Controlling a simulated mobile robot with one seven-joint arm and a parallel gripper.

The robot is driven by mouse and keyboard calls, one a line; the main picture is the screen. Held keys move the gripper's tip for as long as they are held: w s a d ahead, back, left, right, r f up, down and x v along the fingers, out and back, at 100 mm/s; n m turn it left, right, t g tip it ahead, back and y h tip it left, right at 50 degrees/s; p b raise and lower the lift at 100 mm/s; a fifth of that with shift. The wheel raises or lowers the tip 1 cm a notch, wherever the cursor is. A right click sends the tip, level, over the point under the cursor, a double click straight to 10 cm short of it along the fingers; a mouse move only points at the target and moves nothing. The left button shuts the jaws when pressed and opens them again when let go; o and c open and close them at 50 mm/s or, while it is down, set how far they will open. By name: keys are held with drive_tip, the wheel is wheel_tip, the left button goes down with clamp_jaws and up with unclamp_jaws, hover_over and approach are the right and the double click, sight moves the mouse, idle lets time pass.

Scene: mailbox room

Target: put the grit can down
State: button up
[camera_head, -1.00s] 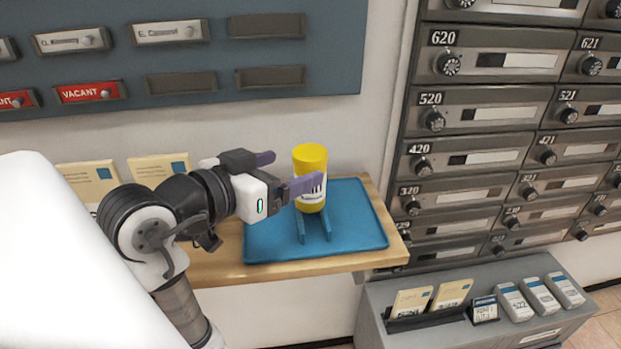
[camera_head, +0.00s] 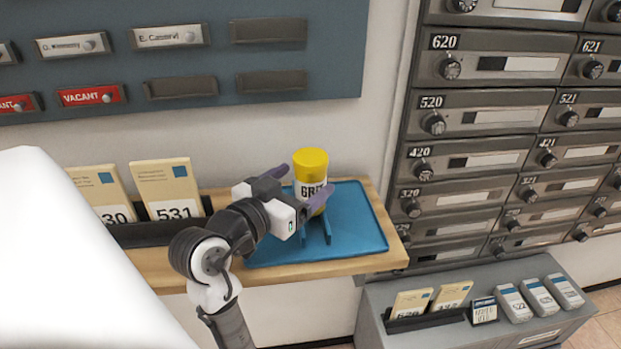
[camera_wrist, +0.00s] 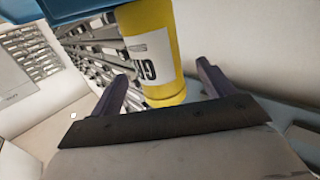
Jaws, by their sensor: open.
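The grit can (camera_head: 311,160) is a yellow cylinder with a white label. It stands about upright at the blue stand (camera_head: 327,231) on the blue mat (camera_head: 361,222); its base is partly hidden, so I cannot tell exactly how it is seated. My gripper (camera_head: 305,184) is open, with one purple finger on each side of the can. In the wrist view my gripper (camera_wrist: 161,76) shows its fingers spread wide, and the can (camera_wrist: 155,50) stands between and beyond them, with a gap beside each finger.
The mat lies on a wooden shelf (camera_head: 270,273) against the wall. Numbered cards (camera_head: 166,184) stand in a dark rack at left. Metal mailboxes (camera_head: 480,110) rise at right. A grey box (camera_head: 480,335) with cards and small devices stands below them. The mat's right part is clear.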

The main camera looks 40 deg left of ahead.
drive_tip(key=w, duration=0.1)
drive_tip(key=w+p, duration=0.1)
drive_tip(key=w, duration=0.3)
drive_tip(key=shift+w+a+f+p, duration=0.1)
drive_tip(key=shift+a+f+p, duration=0.05)
drive_tip(key=shift+f+p, duration=0.25)
drive_tip(key=shift+r, duration=0.1)
drive_tip(key=c, duration=1.5)
